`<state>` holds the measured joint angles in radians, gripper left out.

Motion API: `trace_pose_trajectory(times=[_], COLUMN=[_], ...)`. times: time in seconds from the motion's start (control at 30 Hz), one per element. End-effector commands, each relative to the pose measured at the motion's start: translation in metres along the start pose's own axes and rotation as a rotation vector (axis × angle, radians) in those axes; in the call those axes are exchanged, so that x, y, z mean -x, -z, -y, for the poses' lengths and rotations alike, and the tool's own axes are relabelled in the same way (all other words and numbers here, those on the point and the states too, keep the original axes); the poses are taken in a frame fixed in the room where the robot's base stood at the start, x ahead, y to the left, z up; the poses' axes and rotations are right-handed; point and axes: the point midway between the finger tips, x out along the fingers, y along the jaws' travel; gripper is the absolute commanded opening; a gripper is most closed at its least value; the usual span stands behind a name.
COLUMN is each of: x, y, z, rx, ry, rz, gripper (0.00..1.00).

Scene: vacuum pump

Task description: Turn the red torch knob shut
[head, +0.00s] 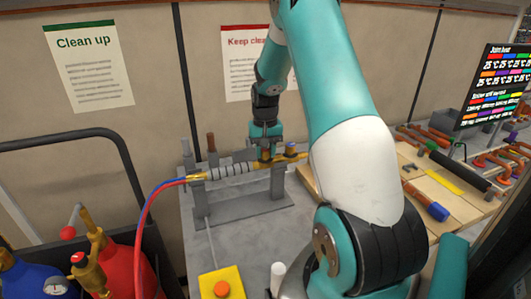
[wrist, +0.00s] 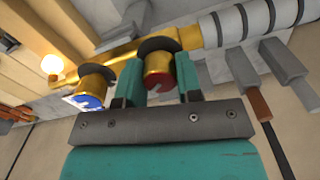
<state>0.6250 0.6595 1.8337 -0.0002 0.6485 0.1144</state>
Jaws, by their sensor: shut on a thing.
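The brass torch (head: 213,173) lies across a grey stand, with a grey ribbed grip and red and blue hoses at its left end. Its red knob (wrist: 160,80) is a brass barrel with a red face and a dark collar behind it. My gripper (wrist: 160,76) is shut on the red knob, one teal finger on each side. The blue knob (wrist: 92,88) sits just beside the left finger in the wrist view. In the head view my gripper (head: 265,147) comes down from above and hides the red knob; the blue knob (head: 291,149) shows to its right.
The grey stand (head: 250,208) holds the torch above the bench. A yellow box with an orange button (head: 222,288) is in front. Red and blue cylinders (head: 125,262) stand at the left. A wooden board (head: 425,185) with pipe parts lies right. A bright spot (wrist: 52,65) glows near the torch.

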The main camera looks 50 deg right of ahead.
Motion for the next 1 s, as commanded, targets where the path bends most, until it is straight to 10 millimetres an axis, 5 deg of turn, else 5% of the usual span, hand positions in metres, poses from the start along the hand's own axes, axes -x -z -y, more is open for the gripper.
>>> trace_pose_trajectory(times=[0.5, 1.0], x=[0.0010, 0.0014], y=[0.0008, 0.0008], z=[-0.0001, -0.0001], rx=[-0.436, -0.603], ry=[0.001, 0.001], rz=[-0.003, -0.003], gripper=[0.09, 0.09])
